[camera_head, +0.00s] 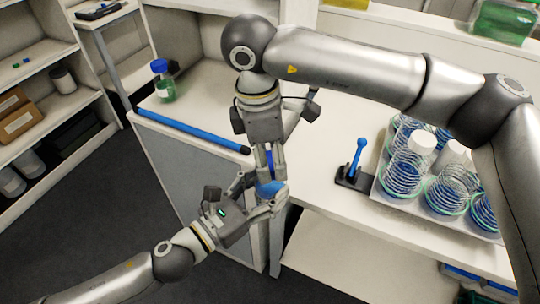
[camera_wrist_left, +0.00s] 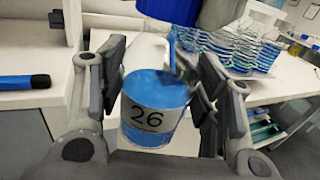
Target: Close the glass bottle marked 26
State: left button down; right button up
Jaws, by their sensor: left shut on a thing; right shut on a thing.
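The glass bottle marked 26 (camera_wrist_left: 150,112) holds blue liquid and has a white label. My left gripper (camera_wrist_left: 160,95) is shut around it; in the head view the bottle (camera_head: 269,188) shows as a blue patch between the fingers. My right gripper (camera_head: 270,168) comes down from above, shut on a blue thing (camera_head: 268,157) that looks like a cap. In the left wrist view this blue cap (camera_wrist_left: 178,10) is at the top edge, above the bottle. The bottle's neck is not clear, so I cannot tell whether cap and bottle touch.
A blue bar (camera_head: 195,130) lies along the left bench's front edge, near a blue-capped bottle of green liquid (camera_head: 163,82). On the right bench stand a small black stand with a blue handle (camera_head: 358,160) and a tray (camera_head: 385,194) of coil-ringed flasks. Shelves are at left.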

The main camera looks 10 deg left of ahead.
jog(key=shift+w, duration=0.15)
jog(key=o, duration=0.8)
jog(key=shift+c, duration=0.2)
jog(key=shift+r, duration=2.3)
jog(key=shift+c, duration=0.4)
